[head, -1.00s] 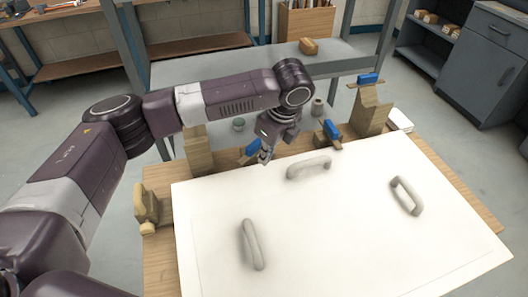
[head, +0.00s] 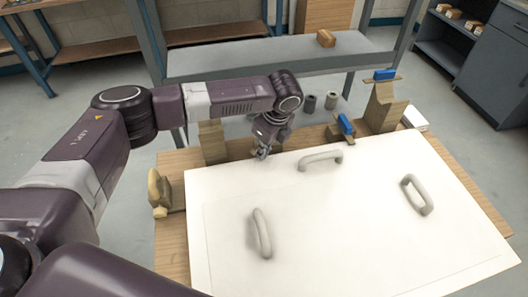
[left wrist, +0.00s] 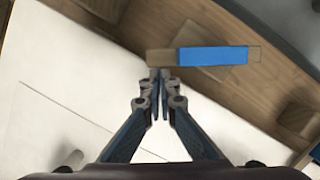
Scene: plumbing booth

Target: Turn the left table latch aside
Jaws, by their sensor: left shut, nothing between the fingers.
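The left table latch is a small wooden bar with a blue grip (left wrist: 212,56), seen in the left wrist view near the panel's edge. My left gripper (left wrist: 160,73) is shut and empty. Its fingertips are right beside the bare wooden end of the bar; I cannot tell whether they touch. In the head view my left gripper (head: 262,153) is at the far left part of the white panel (head: 340,220), and it and the arm hide this latch. Another blue-gripped latch (head: 345,125) sits at the panel's far edge. My right gripper is not in view.
The panel has several grey handles, one (head: 320,161) near the gripper. Wooden posts (head: 381,108) rise behind the far edge, one topped by a blue-gripped bar (head: 385,75). A wooden block (head: 158,190) stands at the left. A grey bench (head: 280,55) is behind.

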